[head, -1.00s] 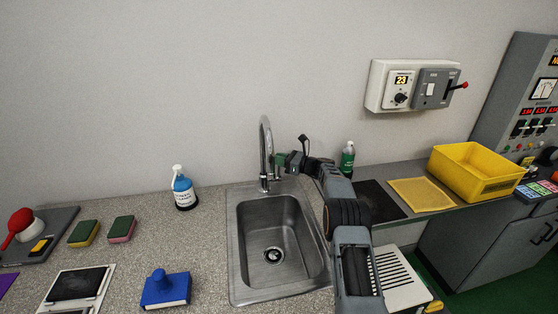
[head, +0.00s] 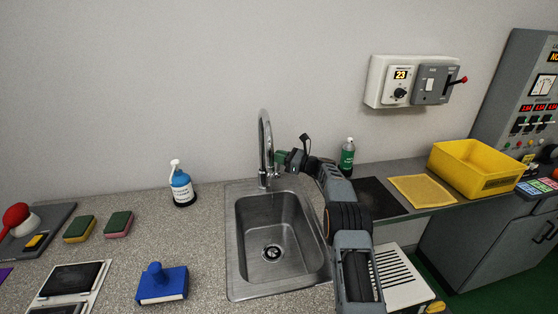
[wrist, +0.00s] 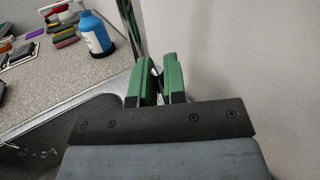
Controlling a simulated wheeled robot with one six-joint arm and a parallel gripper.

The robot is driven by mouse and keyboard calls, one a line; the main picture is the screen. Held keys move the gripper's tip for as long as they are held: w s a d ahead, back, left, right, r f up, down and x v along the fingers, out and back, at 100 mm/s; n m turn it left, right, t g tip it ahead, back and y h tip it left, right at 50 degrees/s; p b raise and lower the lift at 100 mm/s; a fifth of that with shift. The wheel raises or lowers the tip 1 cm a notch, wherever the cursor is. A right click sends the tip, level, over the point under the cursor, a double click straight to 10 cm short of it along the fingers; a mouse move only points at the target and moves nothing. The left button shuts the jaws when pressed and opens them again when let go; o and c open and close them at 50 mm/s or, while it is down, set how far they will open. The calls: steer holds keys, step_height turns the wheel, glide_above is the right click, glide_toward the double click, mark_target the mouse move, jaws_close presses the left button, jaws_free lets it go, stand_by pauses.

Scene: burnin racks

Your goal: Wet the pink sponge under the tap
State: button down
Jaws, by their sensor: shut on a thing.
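The pink sponge (head: 118,225), with a dark green top, lies on the counter left of the sink in the head view. The metal tap (head: 265,145) stands at the sink's back edge, and no water shows under its spout. My gripper (head: 281,157) is beside the tap on its right, well away from the sponge. In the wrist view, my gripper's green fingers (wrist: 156,70) are close together around a small pale part, which seems to be the tap's handle; it is mostly hidden. The steel sink (head: 240,285) is empty.
A yellow sponge (head: 79,229) lies left of the pink one. A blue spray bottle (head: 182,187) stands left of the tap, and a green bottle (head: 347,157) stands to its right. A blue block with a knob (head: 162,288) sits near the sink's left edge. The counter between is clear.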

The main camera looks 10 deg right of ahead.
steer(key=c, duration=1.2)
jaws_free()
steer(key=b+v, duration=0.2)
steer(key=v, duration=1.1)
steer(key=shift+s+d, duration=0.25)
steer(key=shift+s, duration=0.05)
